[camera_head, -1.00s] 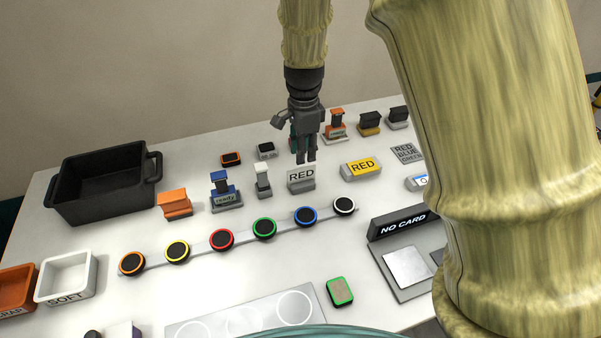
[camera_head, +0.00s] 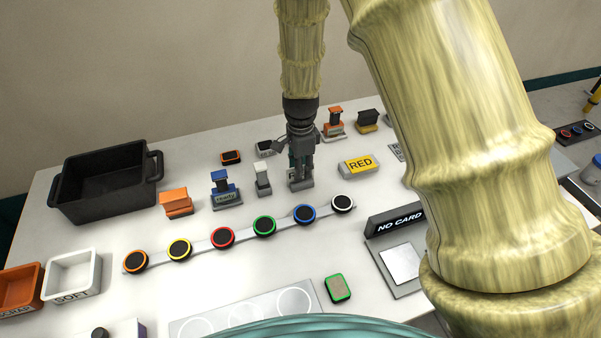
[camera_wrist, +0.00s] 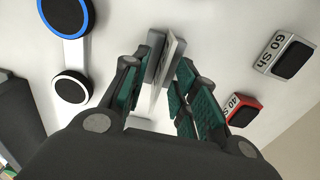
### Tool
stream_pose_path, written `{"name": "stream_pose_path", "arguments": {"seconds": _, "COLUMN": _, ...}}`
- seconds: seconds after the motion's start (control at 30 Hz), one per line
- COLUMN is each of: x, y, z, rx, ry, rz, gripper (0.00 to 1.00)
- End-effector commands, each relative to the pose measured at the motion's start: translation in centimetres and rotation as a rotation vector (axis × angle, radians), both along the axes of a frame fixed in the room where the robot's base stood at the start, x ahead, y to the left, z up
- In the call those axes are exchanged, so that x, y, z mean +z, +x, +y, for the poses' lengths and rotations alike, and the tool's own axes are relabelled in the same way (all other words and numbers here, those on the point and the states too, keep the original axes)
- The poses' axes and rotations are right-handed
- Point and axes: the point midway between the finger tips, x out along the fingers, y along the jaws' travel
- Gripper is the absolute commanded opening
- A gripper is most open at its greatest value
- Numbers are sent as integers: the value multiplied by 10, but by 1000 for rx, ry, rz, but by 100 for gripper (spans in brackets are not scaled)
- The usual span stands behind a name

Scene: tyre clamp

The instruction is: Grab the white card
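The white card (camera_wrist: 170,58) stands nearly edge-on in a grey holder (camera_wrist: 153,62) in the wrist view. It lies between the two green-padded fingers of my gripper (camera_wrist: 169,68), which are spread with a visible gap on either side. In the head view my gripper (camera_head: 301,175) is right over the grey holder (camera_head: 300,186) and hides the card and its RED lettering. The fingers do not appear closed on the card.
A yellow RED block (camera_head: 358,167) is just right of my gripper, and a small white-topped stand (camera_head: 263,180) is close on its left. A strip with several coloured round buttons (camera_head: 264,226) runs in front. A NO CARD display (camera_head: 397,219) stands at front right.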

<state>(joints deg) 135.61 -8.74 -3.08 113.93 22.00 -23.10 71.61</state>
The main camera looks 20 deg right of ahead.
Motion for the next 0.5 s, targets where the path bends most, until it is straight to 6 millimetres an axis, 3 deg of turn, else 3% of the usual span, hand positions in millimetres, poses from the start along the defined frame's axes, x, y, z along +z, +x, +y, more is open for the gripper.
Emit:
{"name": "stream_pose_path", "arguments": {"seconds": 0.27, "x": -1, "y": 0, "z": 0, "rx": 0, "ry": 0, "rz": -1, "gripper": 29}}
{"name": "stream_pose_path", "arguments": {"seconds": 0.4, "x": -1, "y": 0, "z": 0, "rx": 0, "ry": 0, "rz": 0, "gripper": 3}}
{"name": "stream_pose_path", "arguments": {"seconds": 0.5, "x": -1, "y": 0, "z": 0, "rx": 0, "ry": 0, "rz": 0, "gripper": 0}}
